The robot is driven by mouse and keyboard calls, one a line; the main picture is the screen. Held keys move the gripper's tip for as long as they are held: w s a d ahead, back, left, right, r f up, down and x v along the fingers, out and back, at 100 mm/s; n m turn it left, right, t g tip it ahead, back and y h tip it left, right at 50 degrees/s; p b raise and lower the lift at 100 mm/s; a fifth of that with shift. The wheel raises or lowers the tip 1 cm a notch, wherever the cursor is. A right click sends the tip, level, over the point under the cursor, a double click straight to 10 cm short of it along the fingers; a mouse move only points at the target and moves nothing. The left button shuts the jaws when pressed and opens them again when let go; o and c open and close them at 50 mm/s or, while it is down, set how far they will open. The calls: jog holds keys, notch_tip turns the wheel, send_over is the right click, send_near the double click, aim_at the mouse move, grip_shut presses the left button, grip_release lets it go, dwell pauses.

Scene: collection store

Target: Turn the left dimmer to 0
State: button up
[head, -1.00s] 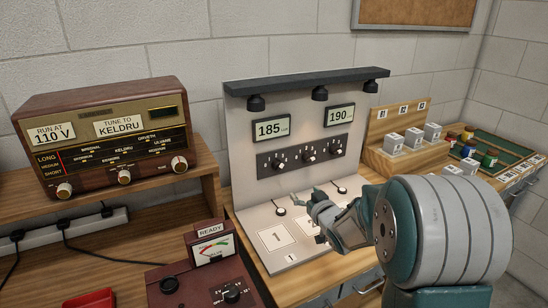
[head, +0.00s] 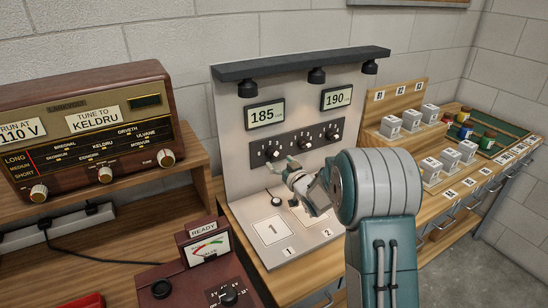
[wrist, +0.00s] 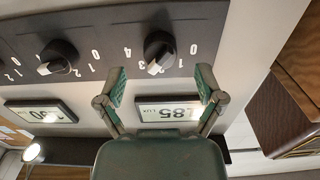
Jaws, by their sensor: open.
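The left dimmer (head: 271,153) is a black knob on the dark strip under the 185 lux display (head: 265,113). In the wrist view, which is upside down, the left dimmer (wrist: 158,50) shows its white pointer aimed down, away from the 0 at its right. My gripper (head: 282,165) is just in front of and below it. In the wrist view my gripper (wrist: 160,76) is open, with one green-padded finger to each side of the knob's lower part. The fingers look empty; whether they touch the knob I cannot tell.
The middle dimmer (head: 304,144) and right dimmer (head: 332,134) sit close by on the same strip. Lamps hang from the hood (head: 300,64) above. A radio (head: 90,130) and a maroon meter box (head: 205,275) stand left; numbered white blocks (head: 410,118) stand right.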

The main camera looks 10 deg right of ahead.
aim_at(275, 158)
jog(key=shift+x, duration=1.85)
jog(key=c, duration=1.2)
jog(key=shift+o, duration=0.2)
